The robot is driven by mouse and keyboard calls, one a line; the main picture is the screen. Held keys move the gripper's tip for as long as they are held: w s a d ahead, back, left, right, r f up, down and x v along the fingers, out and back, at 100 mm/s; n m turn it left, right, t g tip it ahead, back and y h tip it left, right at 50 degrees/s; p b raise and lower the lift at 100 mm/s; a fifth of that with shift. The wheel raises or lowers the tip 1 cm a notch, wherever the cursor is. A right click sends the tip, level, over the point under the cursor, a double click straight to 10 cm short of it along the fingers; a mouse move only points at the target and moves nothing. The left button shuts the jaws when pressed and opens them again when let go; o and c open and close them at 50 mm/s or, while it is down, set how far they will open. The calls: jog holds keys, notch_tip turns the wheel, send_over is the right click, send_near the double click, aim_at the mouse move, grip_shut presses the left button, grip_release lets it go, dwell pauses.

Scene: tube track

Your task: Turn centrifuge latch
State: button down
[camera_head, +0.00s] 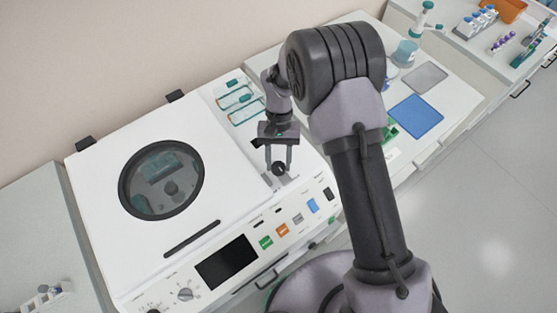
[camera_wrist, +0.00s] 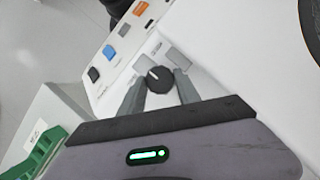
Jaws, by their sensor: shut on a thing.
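The centrifuge (camera_head: 95,205) is a large white box with a closed lid and a round dark-rimmed window (camera_head: 161,180). The latch is a round black knob (camera_head: 279,168) with a white mark, on the top at the right of the lid. In the wrist view the knob (camera_wrist: 155,76) sits between my two grey fingers. My gripper (camera_head: 279,162) points down over the knob and is shut on it; in the wrist view the fingertips (camera_wrist: 158,82) touch its two sides. The fingers hide part of the knob's sides.
The front panel holds a dark screen (camera_head: 227,262), a dial (camera_head: 185,294) and coloured buttons, including an orange one (camera_head: 282,230). Glass tubes (camera_head: 236,99) lie behind my wrist. A blue mat (camera_head: 416,116) lies on the bench at the right. A green rack (camera_wrist: 38,150) shows in the wrist view.

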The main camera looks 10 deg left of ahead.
jog(key=c, duration=0.9)
grip_release()
jog(key=shift+o, duration=0.2)
jog(key=shift+r, duration=0.1)
jog(key=p+v, duration=0.3)
jog(key=v, duration=1.4)
jog(key=shift+w+r, duration=0.1)
